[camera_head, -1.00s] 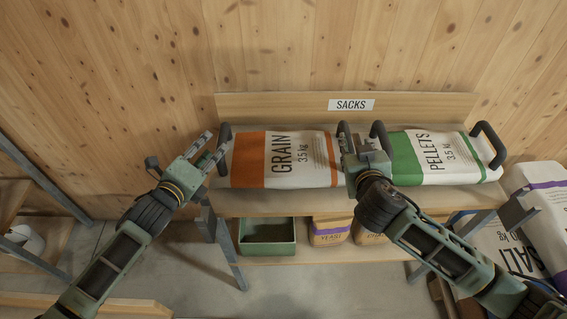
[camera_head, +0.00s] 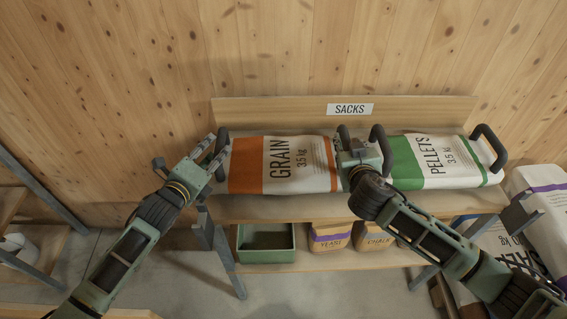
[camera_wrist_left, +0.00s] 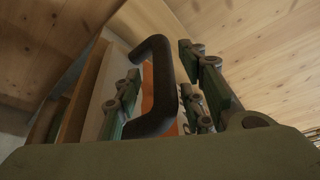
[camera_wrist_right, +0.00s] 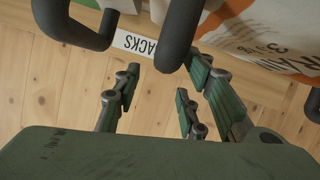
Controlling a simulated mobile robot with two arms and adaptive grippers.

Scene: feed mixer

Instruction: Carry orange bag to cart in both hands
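The orange bag (camera_head: 300,165), white with an orange band and the word GRAIN, lies on the sacks shelf with a dark handle at each end. My left gripper (camera_head: 215,150) is at its left handle (camera_head: 221,140). In the left wrist view the handle (camera_wrist_left: 158,85) stands between the open fingers (camera_wrist_left: 160,90). My right gripper (camera_head: 352,143) is at the bag's right handle (camera_head: 343,133), partly hiding it. In the right wrist view its fingers (camera_wrist_right: 160,85) are open, with a dark handle (camera_wrist_right: 178,35) near the tips. No cart is clearly visible.
A green-banded PELLETS bag (camera_head: 440,162) lies close on the right, its left handle (camera_head: 381,145) near my right gripper. The shelf (camera_head: 270,207) has a green bin (camera_head: 266,240) and small bags below. A wooden wall stands behind. White sacks (camera_head: 540,205) stand at the right.

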